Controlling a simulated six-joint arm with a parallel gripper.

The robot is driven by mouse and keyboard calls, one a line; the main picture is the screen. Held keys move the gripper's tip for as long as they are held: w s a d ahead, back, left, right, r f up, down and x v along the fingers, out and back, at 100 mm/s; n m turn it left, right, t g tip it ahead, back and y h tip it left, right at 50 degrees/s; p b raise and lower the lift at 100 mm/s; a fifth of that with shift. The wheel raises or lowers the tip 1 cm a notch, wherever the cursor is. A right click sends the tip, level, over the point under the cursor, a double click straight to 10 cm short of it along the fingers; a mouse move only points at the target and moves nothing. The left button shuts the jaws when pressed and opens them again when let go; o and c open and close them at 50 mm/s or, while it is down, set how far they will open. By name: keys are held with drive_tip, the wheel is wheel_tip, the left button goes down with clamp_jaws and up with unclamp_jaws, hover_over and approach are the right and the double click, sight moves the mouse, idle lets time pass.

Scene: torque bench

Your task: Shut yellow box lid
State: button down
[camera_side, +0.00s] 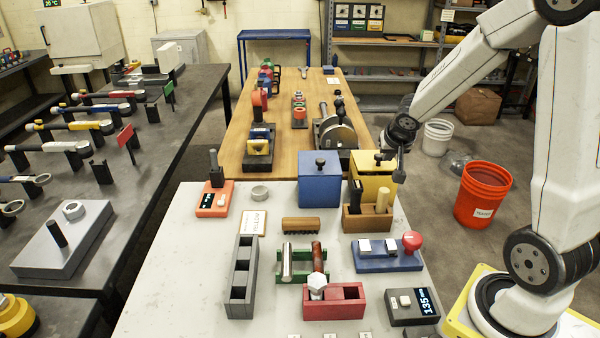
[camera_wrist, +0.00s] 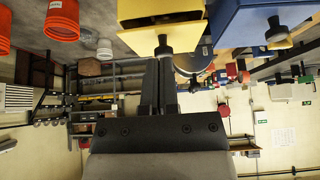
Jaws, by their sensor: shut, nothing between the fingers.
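The yellow box (camera_side: 371,186) stands at the back right of the light bench, beside the blue box. A black knob (camera_side: 379,157) sits on its lid. My gripper (camera_side: 399,178) is shut and empty, pointing down just right of the yellow box. In the wrist view, the gripper fingers (camera_wrist: 158,62) point up towards the lid knob (camera_wrist: 163,46) and overlap it in the picture.
The blue box (camera_side: 320,188) with a black knob stands close on the left. A wooden holder (camera_side: 366,222) with a pale peg stands in front of the yellow box. A blue base (camera_side: 387,258) with a red ball knob is nearer. An orange bucket (camera_side: 484,195) stands on the floor at right.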

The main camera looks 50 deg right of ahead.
drive_tip(key=shift+s+a+f, duration=0.25)
drive_tip(key=shift+s+a, duration=0.3)
drive_tip(key=shift+a, duration=0.05)
drive_tip(key=shift+s+a+f, duration=0.25)
drive_tip(key=shift+s+a, duration=0.3)
drive_tip(key=shift+w+d+r+m, duration=0.2)
drive_tip(key=shift+d+m, duration=0.1)
drive_tip(key=shift+d, duration=0.15)
drive_tip(key=w+d+r+m+g, duration=0.4)
drive_tip(key=d+r+m, duration=0.2)
drive_tip(key=d+m, duration=0.3)
drive_tip(key=w+a+r+m+g+y, duration=0.1)
drive_tip(key=w+a+r+m+y, duration=0.1)
drive_tip(key=w+r+m+y, duration=0.2)
wheel_tip(320, 180, up, 2)
drive_tip(key=m, duration=0.4)
drive_tip(key=shift+a+r+y, duration=0.25)
drive_tip(key=shift+y, duration=0.15)
